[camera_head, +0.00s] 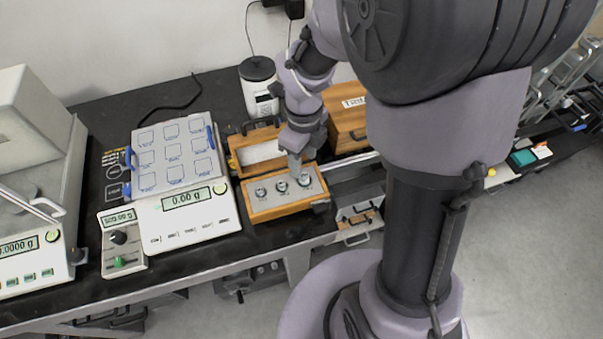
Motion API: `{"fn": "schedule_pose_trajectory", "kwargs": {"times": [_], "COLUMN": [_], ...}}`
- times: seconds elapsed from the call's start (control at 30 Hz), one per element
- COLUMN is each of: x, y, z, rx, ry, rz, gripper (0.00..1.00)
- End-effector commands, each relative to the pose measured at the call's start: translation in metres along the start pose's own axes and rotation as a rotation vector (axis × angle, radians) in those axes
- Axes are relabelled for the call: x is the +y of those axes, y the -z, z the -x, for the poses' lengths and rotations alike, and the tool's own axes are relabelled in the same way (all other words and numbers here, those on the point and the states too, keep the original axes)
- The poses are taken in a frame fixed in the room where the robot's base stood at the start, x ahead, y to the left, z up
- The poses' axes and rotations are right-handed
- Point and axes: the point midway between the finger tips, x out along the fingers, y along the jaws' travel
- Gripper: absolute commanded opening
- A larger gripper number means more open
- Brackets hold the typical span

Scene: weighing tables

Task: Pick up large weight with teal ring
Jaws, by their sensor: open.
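Several small silver weights stand in a row in a grey insert inside an open wooden box (287,212) near the table's front edge. The left weight (261,193) and the middle weight (282,186) show clearly. The right weight (304,180) looks the largest. I cannot make out a teal ring on any of them at this size. My gripper (295,168) is open and points down above the box, close behind the middle and right weights. Its fingertips are small here, and I cannot tell whether they touch anything.
A balance (189,220) reading 0.00 g, with a gridded tray (173,155) on it, stands left of the box. A second balance (30,255) stands at far left. The box's open lid (262,152), a closed wooden box (345,122) and a white canister (258,88) stand behind.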

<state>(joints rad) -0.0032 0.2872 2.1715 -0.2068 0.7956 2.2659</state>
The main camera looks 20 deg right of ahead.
Motion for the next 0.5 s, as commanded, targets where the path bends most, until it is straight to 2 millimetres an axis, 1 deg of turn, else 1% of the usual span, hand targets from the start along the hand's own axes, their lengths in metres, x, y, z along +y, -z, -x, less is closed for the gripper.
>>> {"fn": "schedule_pose_trajectory", "kwargs": {"times": [0.17,0.33,0.4,0.5], "x": [0.000,0.001,0.001,0.000], "y": [0.002,0.005,0.005,0.005], "z": [-0.018,-0.054,-0.060,-0.057], "rx": [0.000,0.001,0.000,-0.001], "ry": [0.000,0.000,0.000,0.001], "rz": [0.000,0.002,0.002,0.001], "gripper": [0.48,0.48,0.48,0.48]}}
